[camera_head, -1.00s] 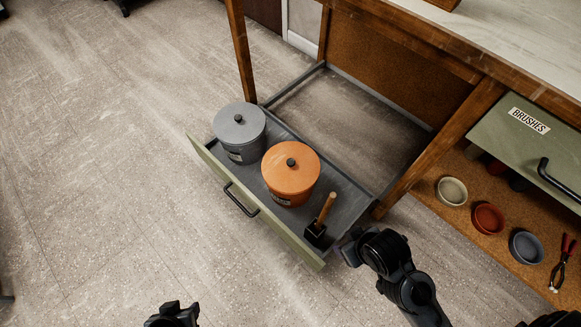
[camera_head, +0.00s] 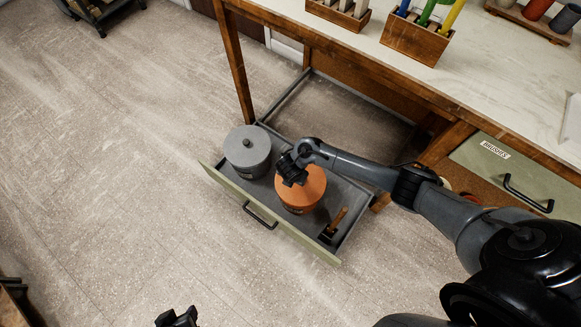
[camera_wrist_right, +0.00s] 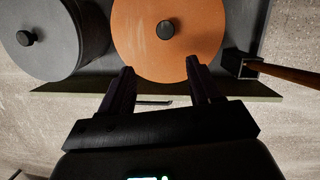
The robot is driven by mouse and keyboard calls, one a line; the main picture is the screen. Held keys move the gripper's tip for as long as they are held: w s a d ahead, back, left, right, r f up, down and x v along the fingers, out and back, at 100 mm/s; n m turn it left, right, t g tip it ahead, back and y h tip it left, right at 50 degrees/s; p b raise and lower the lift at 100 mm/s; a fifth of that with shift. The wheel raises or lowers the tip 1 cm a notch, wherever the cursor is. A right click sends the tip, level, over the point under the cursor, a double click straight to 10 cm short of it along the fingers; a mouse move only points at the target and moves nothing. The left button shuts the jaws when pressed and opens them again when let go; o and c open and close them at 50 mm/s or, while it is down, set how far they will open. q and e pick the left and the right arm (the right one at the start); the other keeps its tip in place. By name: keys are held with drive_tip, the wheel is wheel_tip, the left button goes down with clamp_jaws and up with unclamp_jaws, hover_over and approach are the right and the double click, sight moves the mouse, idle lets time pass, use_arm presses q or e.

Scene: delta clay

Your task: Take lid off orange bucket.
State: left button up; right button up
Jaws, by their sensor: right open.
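The orange bucket (camera_head: 304,190) stands in the pulled-out drawer with its orange lid (camera_head: 313,182) on. In the right wrist view the orange lid (camera_wrist_right: 190,60) has a dark round knob (camera_wrist_right: 165,29) at its middle. My right gripper (camera_head: 290,172) is over the lid's left part and hides the knob in the head view. In its wrist view my right gripper (camera_wrist_right: 160,78) is open, with its fingers apart at the lid's near edge and the knob beyond their tips. My left gripper (camera_head: 177,316) shows only in part at the bottom edge, away from the bucket.
A grey lidded bucket (camera_head: 247,150) stands left of the orange one in the drawer (camera_head: 262,214). A brush with a wooden handle (camera_head: 335,223) stands to the right. The table (camera_head: 460,75) rises behind. The floor in front is clear.

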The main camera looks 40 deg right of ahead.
drive_tip(key=shift+n, duration=0.3)
drive_tip(key=f+b, duration=0.1)
drive_tip(key=d+f+b, duration=0.1)
drive_tip(key=f, duration=0.1)
drive_tip(key=d+f+b, duration=0.1)
drive_tip(key=f, duration=0.1)
drive_tip(key=shift+w+d+b, duration=0.25)
drive_tip(key=shift+w+b, duration=0.15)
drive_tip(key=shift+w+d+f+b, duration=0.15)
drive_tip(key=shift+w+f+b, duration=0.05)
drive_tip(key=shift+f+b, duration=0.15)
drive_tip(key=b+x, duration=0.3)
drive_tip(key=shift+s+d+f, duration=0.3)
drive_tip(key=shift+s+f, duration=0.05)
drive_tip(key=shift+w+d+f+b, duration=0.1)
drive_tip(key=shift+d+f+b, duration=0.05)
drive_tip(key=shift+f+b, duration=0.3)
drive_tip(key=shift+r, duration=0.15)
drive_tip(key=shift+c, duration=0.3)
